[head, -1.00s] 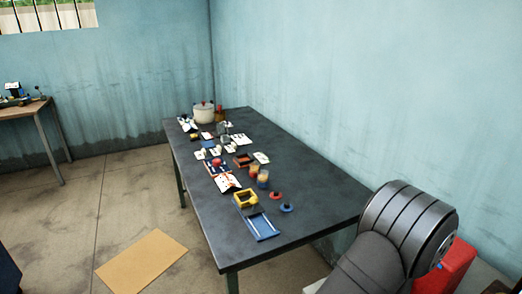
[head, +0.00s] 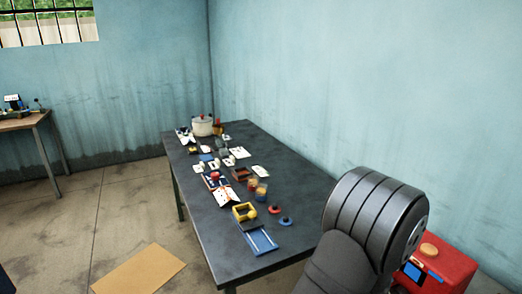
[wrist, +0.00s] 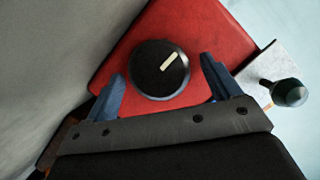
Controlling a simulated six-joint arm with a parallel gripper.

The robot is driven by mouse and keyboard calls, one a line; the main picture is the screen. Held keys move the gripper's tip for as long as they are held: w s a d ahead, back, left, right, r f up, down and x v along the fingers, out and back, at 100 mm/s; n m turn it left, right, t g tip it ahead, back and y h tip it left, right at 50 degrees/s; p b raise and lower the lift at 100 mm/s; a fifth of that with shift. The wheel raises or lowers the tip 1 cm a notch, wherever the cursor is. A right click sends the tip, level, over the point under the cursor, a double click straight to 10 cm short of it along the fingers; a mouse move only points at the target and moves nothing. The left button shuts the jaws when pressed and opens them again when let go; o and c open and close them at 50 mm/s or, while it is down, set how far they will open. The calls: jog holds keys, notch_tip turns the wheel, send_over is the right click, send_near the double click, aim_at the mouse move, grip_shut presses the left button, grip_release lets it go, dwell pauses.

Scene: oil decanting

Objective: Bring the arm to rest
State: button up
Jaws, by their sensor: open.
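My gripper (wrist: 162,72) shows in the wrist view with its two blue fingers spread apart and nothing held between them. A black round knob (wrist: 150,82) with a pale pointer mark, on a red surface (wrist: 205,30), appears between the fingers. I cannot tell how far the fingertips are from the knob. In the head view only a thick grey part of my arm shows at the lower right; the gripper is out of that picture.
The dark table (head: 222,245) holds several small items, including a white pot (head: 202,126), a yellow frame (head: 244,212) and a blue tray (head: 261,240). A red box (head: 445,266) with a small screen stands at the lower right, partly behind my arm.

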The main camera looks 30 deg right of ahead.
jog(key=shift+w+r+n+g, duration=0.1)
jog(key=shift+w+n+g, duration=0.05)
jog(key=shift+n+g, duration=0.55)
jog(key=shift+w+n+g, duration=0.1)
jog(key=shift+n+g, duration=0.3)
jog(key=shift+n, duration=0.5)
jog(key=shift+w+n+g, duration=0.15)
jog(key=shift+n+g, duration=0.75)
jog(key=shift+n, duration=0.3)
jog(key=shift+o, duration=0.5)
jog(key=o, duration=0.3)
